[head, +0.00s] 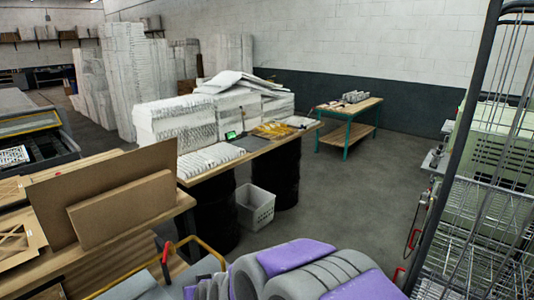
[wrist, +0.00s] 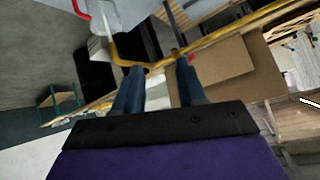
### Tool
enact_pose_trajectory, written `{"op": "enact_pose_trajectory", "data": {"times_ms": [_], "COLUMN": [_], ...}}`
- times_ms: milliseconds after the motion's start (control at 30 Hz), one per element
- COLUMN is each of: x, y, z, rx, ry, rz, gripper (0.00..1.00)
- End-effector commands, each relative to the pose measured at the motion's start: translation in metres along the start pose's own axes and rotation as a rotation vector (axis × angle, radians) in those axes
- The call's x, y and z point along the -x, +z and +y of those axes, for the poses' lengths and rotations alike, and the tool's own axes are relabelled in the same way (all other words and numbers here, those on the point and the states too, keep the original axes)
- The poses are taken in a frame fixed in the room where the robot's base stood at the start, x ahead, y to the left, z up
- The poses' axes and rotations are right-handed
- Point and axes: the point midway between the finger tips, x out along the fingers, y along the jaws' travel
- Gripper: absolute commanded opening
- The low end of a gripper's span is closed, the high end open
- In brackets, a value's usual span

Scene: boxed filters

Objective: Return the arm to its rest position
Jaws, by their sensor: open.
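My gripper (wrist: 158,72) shows in the wrist view as two dark blue-grey fingers standing apart, with nothing visible held between them. Beyond the fingertips the wrist view shows a yellow rail (wrist: 220,38) and brown cardboard (wrist: 222,75). I cannot tell how close the rail is to the fingertips. In the head view, purple and grey parts of my own body (head: 300,258) fill the bottom middle, and the gripper cannot be made out there.
A long table holds stacked white filters (head: 175,122). A white crate (head: 255,206) and dark drums (head: 210,210) stand below. Cardboard sheets (head: 105,195) lean at left; a wire rack (head: 490,215) stands close at right. Floor is open toward the green-legged bench (head: 346,120).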

Motion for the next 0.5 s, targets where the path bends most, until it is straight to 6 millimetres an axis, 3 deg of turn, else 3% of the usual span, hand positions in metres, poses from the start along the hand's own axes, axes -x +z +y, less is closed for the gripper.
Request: {"op": "enact_pose_trajectory", "data": {"times_ms": [267,500], "x": [0.104,0.209], "y": [0.051,0.124], "z": [0.062,0.113], "rx": [-0.055,-0.138], "ry": [0.028,0.13], "rz": [-0.285,-0.549], "gripper": [0.4,0.4]}}
